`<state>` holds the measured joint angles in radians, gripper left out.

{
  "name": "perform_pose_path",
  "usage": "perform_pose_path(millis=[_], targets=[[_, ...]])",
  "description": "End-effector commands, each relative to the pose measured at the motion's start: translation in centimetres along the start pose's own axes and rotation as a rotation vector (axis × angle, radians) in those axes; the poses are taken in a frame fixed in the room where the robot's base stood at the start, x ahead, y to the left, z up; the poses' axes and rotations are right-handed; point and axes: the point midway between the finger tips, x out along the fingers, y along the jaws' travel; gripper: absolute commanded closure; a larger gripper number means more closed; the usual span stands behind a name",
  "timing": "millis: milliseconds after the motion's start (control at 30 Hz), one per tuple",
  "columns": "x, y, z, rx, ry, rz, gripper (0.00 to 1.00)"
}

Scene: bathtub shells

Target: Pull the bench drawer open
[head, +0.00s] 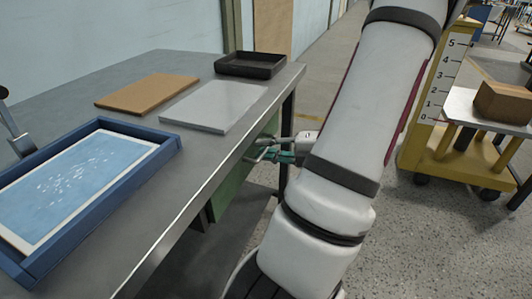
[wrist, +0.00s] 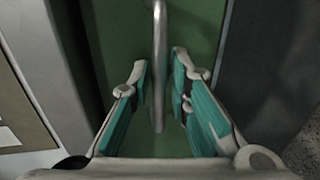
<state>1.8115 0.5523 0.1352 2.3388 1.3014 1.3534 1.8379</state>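The bench drawer has a green front (head: 234,186) under the bench's near right edge in the head view. The green front (wrist: 110,40) also fills the middle of the wrist view. A grey metal bar handle (wrist: 159,60) stands out from it, running up and down in that picture. My gripper (wrist: 161,78) is open, with one teal-padded finger on each side of the handle and a visible gap on both sides. In the head view my gripper (head: 268,150) is at the drawer front, partly behind my arm. The drawer front looks close to the bench edge, with no opening visible.
On the metal bench (head: 200,168) are a blue-framed tray (head: 152,128), a brown board (head: 148,93), a light grey slab (head: 214,105) and a dark tray (head: 250,65). A yellow cart (head: 455,160) with a brown box (head: 503,102) stands right. Open floor lies between.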

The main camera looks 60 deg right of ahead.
Motion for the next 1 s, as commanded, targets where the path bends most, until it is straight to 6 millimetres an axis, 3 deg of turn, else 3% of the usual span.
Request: perform_pose_path(millis=[300, 333, 400, 767, 1000], targets=[[0.3, 0.0, 0.0, 0.0, 0.0, 0.0, 0.82], [0.3, 0.0, 0.0, 0.0, 0.0, 0.0, 0.85], [0.3, 0.0, 0.0, 0.0, 0.0, 0.0, 1.0], [0.1, 0.0, 0.0, 0.001, 0.0, 0.0, 1.0], [-2.0, -0.2, 0.0, 0.005, -0.001, -0.002, 1.0]])
